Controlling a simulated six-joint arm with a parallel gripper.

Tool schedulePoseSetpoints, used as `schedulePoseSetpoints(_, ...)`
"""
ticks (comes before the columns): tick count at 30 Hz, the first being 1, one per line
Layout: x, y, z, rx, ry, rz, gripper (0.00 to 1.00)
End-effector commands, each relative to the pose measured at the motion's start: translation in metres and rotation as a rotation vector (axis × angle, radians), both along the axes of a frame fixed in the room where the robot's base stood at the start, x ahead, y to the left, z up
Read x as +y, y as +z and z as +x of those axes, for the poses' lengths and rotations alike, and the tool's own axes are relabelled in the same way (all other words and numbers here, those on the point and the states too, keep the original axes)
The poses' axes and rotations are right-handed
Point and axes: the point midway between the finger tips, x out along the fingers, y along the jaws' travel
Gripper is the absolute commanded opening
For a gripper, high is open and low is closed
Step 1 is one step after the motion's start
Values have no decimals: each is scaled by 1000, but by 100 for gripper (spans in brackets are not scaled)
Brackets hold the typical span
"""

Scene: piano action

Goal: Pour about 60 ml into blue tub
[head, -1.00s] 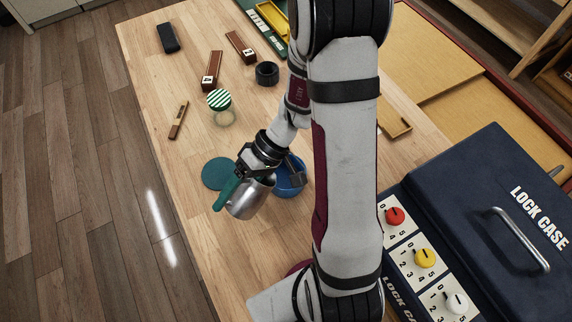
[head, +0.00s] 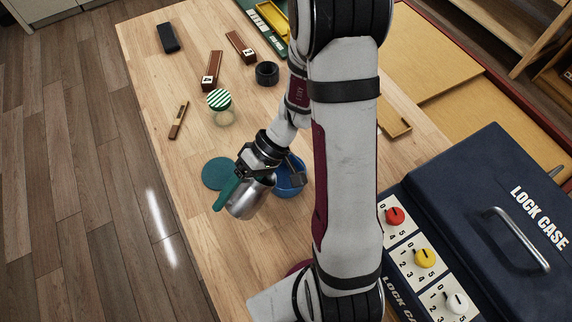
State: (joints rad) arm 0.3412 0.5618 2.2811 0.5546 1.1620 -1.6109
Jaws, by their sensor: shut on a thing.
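A steel pitcher (head: 250,197) with a green handle (head: 225,193) is held tilted, its upper end leaning right toward the blue tub (head: 291,190). My gripper (head: 238,176) is shut on the pitcher by its handle. The blue tub stands on the wooden table, partly hidden behind my gripper, my arm and the pitcher. I cannot see the tub's inside clearly, nor any stream of liquid. A round green mat (head: 216,172) lies flat just left of my gripper.
A jar with a green-striped lid (head: 220,101), a black ring (head: 267,73), wooden pieces (head: 211,72) and a black block (head: 168,38) lie farther back. A dark blue lock case (head: 480,200) with knobs fills the right. The table's left front is clear.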

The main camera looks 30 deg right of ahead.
Motion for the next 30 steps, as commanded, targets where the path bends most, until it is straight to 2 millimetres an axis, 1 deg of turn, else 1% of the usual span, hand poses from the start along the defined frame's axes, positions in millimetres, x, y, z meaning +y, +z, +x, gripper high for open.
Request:
schedulePoseSetpoints(10,0,0,0,0,0,-1,0)
schedulePoseSetpoints(14,4,-1,-1,-9,4,-53,0)
schedulePoseSetpoints(17,12,-5,-2,-28,8,-165,0)
schedulePoseSetpoints(21,31,-16,-6,-54,9,-349,0)
schedulePoseSetpoints(24,41,-23,-7,-74,6,-466,0)
schedulePoseSetpoints(30,51,-36,-8,-98,1,-628,0)
